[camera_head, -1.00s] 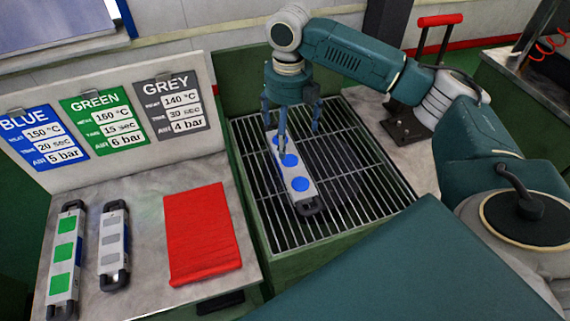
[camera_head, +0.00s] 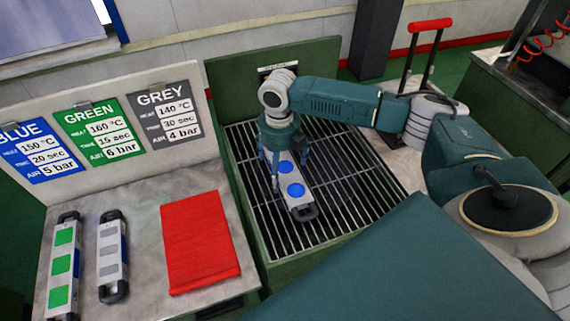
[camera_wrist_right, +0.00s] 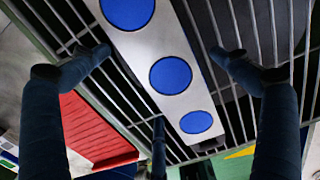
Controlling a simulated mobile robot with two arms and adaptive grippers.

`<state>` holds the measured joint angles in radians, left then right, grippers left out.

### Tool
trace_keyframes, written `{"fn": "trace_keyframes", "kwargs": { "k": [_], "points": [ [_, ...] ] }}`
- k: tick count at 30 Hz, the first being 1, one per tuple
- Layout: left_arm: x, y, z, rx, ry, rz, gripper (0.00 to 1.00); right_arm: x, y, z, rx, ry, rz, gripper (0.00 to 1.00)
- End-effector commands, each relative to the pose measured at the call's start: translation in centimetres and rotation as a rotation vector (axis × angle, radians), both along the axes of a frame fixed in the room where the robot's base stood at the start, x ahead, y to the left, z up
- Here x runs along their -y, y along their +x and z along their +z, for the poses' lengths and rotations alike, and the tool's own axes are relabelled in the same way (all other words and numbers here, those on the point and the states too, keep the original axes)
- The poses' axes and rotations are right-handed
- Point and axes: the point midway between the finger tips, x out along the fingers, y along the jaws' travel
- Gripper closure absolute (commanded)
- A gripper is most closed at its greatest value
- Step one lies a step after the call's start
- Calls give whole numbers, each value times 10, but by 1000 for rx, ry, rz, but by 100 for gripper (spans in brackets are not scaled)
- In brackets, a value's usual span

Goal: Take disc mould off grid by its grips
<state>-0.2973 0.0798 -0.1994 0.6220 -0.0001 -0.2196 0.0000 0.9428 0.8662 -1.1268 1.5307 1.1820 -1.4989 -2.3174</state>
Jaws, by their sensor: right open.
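The disc mould (camera_head: 300,204) is a pale bar with blue round discs, lying on the metal grid. Its dark near grip (camera_head: 304,214) shows at the front end; the far end is hidden behind my right gripper. My right gripper (camera_head: 290,173) is over the far part of the mould, fingers pointing down. In the right wrist view the mould (camera_wrist_right: 200,85) runs between the spread fingers of the open gripper (camera_wrist_right: 160,50), with a third finger below. I see no finger closed on it. My left gripper is not in view.
The grid (camera_head: 345,205) sits in a green frame. Left of it, a bench holds a red mat (camera_head: 200,240), a grey-square mould (camera_head: 112,255) and a green-square mould (camera_head: 63,265). Setting cards (camera_head: 170,112) hang behind. A red-handled lever (camera_head: 430,25) stands beyond the grid.

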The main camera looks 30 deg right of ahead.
Motion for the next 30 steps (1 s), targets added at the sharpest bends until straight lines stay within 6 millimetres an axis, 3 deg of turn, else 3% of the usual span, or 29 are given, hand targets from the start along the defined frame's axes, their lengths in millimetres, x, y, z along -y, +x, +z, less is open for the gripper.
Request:
{"fn": "trace_keyframes", "kwargs": {
  "k": [6,18,30],
  "points": [
    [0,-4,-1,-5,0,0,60,0,0,-1,0,0,0,3],
    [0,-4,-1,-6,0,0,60,0,0,-1,0,1,0,83],
    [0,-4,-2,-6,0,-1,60,0,2,7,4,1,0,84]
  ]
}}
